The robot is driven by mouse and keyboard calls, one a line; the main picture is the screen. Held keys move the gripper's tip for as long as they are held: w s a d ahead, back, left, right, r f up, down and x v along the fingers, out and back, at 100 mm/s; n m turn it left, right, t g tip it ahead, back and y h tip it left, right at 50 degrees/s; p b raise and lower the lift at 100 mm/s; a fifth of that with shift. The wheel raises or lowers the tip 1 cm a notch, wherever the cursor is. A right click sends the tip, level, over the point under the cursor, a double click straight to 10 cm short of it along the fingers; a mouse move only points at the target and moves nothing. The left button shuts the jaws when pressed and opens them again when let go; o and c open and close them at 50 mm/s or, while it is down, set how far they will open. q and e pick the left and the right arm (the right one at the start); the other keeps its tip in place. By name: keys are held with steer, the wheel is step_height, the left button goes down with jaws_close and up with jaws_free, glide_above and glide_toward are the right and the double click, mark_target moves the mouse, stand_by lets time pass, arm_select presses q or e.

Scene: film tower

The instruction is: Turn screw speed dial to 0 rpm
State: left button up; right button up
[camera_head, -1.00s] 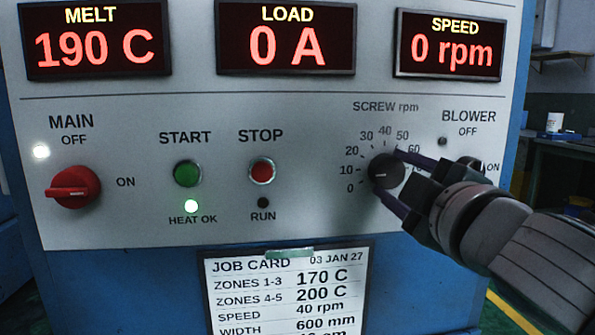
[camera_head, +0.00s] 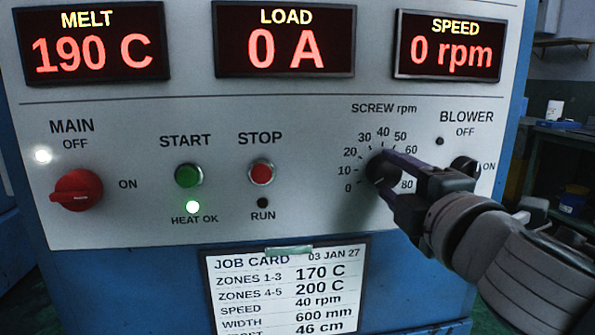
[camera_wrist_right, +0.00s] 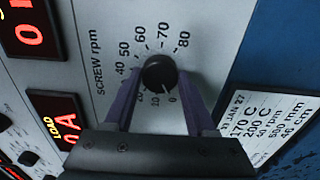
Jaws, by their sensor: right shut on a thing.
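The black screw speed dial (camera_head: 381,170) is on the grey panel, inside a printed scale from 0 to 80. My right gripper (camera_head: 385,172) is shut on it, one purple finger on each side. The dial (camera_wrist_right: 160,73) also shows between the fingers of my right gripper (camera_wrist_right: 160,95) in the right wrist view. There a small pale mark on its lower edge appears to point near 0; its exact setting is hard to read. The speed display (camera_head: 449,47) reads 0 rpm. My left gripper is out of view.
The blower switch (camera_head: 466,168) is close to the right of my gripper. The stop button (camera_head: 261,172), green start button (camera_head: 188,174) and red main switch (camera_head: 77,190) lie to the left. A job card (camera_head: 284,290) hangs below. The panel between dial and stop button is clear.

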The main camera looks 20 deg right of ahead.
stand_by(0.3)
steer(key=o, duration=1.4)
steer(key=shift+c, duration=0.2)
steer(key=v, duration=1)
steer(key=shift+d, duration=0.1)
